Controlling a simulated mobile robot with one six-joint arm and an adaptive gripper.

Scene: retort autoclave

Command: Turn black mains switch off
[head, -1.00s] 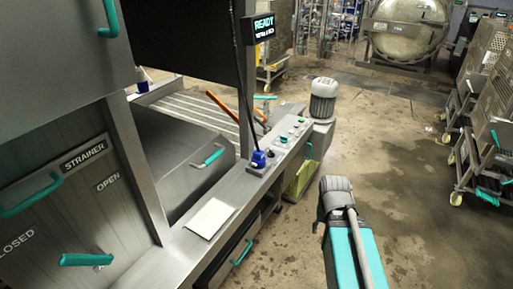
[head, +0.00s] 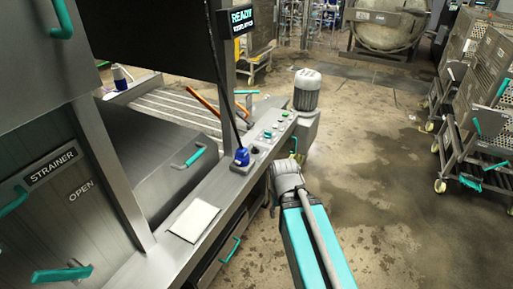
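A small black knob (head: 255,149), which looks like the mains switch, is on the narrow steel control ledge, just right of a blue plug-like fitting (head: 241,157). It is too small to tell which way it is turned. My teal and grey arm comes up from the bottom of the head view. Its grey joint is at the right side of the ledge, to the right of and below the knob in the picture. My gripper does not show; it seems hidden behind that joint. Whether anything touches the knob cannot be seen.
Green and pale buttons (head: 268,134) sit farther along the ledge. A white sheet (head: 194,221) lies on its near part. A black cable runs down to the blue fitting. A grey motor (head: 306,92) stands past the ledge's far end. Wheeled racks (head: 480,110) stand right; the floor between is clear.

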